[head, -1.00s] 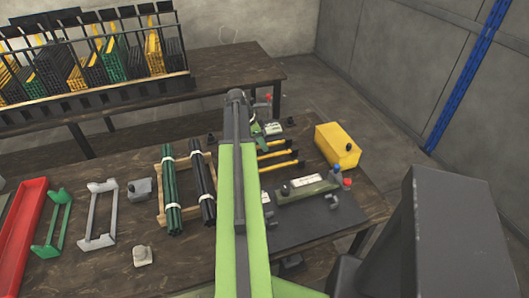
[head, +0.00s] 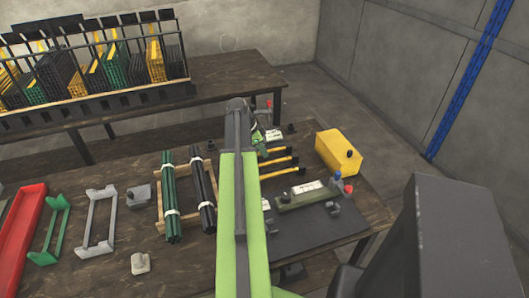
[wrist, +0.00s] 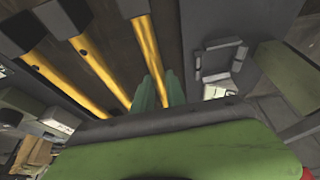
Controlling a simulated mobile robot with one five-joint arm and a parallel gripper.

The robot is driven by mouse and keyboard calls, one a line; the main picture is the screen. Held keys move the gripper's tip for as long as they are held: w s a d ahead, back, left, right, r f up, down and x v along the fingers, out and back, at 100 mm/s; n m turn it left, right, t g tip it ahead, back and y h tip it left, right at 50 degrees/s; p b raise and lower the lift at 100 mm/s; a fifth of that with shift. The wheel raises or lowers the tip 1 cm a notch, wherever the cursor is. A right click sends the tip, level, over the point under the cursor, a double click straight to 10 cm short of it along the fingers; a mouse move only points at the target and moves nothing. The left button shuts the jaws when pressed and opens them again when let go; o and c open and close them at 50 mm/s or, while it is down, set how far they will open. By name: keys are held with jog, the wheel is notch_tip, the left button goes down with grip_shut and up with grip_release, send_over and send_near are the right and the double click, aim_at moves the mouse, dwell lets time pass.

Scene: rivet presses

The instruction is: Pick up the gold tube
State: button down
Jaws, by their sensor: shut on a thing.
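Several gold tubes show. In the wrist view, one gold tube (wrist: 148,48) runs down between the green fingertips of my gripper (wrist: 159,90), which is shut on its near end. Two other gold tubes (wrist: 100,72) and (wrist: 62,80) lie to its left, apart from my gripper, with dark holes along them. In the head view, gold tubes (head: 279,173) with black ends lie side by side just right of my green arm.
A green press (head: 305,193) with red and blue knobs stands on a dark mat near the tubes. A yellow box (head: 338,151) stands to the right. Dark rod bundles (head: 170,195) lie on a wooden rack left of my arm. A red tray (head: 20,235) is at far left.

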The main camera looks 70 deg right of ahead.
jog(key=shift+r, duration=0.1)
notch_tip(320, 180, up, 4)
jog(key=p, duration=0.4)
jog(key=shift+r+p, duration=0.25)
jog(key=shift+p, duration=0.1)
jog(key=s+a+r+p, duration=0.2)
jog(key=s+r+p, duration=0.4)
jog(key=s, duration=0.5)
jog(key=shift+s+a+r, duration=0.15)
jog(key=shift+s, duration=0.05)
